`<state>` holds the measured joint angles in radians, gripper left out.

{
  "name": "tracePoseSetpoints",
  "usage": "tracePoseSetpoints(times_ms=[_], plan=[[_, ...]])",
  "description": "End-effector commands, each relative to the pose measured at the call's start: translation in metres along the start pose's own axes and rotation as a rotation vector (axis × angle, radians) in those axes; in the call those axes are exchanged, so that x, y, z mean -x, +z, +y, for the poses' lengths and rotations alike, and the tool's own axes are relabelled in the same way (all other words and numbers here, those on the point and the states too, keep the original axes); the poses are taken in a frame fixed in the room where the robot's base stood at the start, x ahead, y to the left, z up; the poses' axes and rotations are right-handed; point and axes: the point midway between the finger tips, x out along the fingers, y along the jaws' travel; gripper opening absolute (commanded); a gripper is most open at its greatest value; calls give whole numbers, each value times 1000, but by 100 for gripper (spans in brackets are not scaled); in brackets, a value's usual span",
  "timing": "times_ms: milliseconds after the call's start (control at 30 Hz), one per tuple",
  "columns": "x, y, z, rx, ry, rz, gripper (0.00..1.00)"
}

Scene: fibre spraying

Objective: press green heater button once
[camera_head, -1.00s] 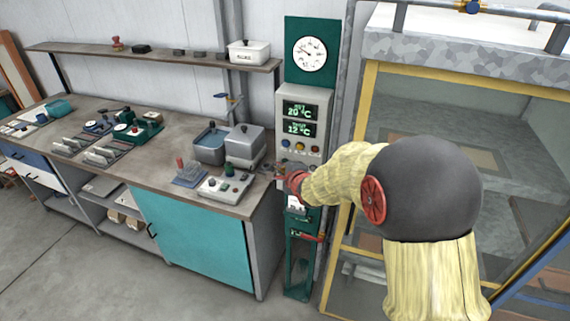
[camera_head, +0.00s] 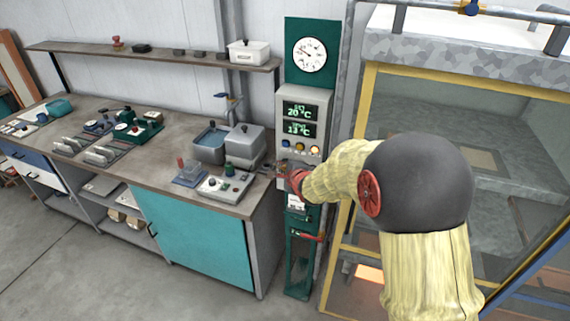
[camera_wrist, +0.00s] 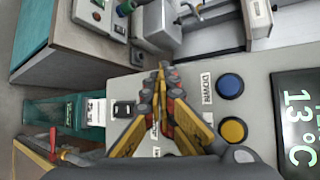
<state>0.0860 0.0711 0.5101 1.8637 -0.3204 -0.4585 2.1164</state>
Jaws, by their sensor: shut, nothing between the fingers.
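The grey control panel (camera_head: 319,98) stands on a green post between the bench and the glazed cabinet. Its displays (camera_head: 300,121) read 20 °C above and 13 °C below. I cannot make out the green heater button; my gripper covers the lower part of the panel. A blue button (camera_wrist: 230,86) beside a DOWN label and a yellow button (camera_wrist: 233,130) show in the wrist view. My gripper (camera_wrist: 162,72) is shut and empty, its fingertips together in front of the panel; whether they touch it I cannot tell. In the head view my gripper (camera_head: 283,169) is small and partly hidden.
The bench (camera_head: 245,205) with a grey box (camera_head: 245,142) and a small control unit (camera_head: 222,187) is just left of the panel. The yellow-framed cabinet (camera_head: 365,105) is close on the right. An orange glow (camera_head: 369,274) shows low inside it.

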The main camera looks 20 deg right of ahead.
Motion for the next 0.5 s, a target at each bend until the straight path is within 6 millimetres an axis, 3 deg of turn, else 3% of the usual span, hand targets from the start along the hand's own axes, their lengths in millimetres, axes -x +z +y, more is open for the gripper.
tracePoseSetpoints(times_ms=[500], plan=[[11, 8, 8, 0, 0, 0, 0]])
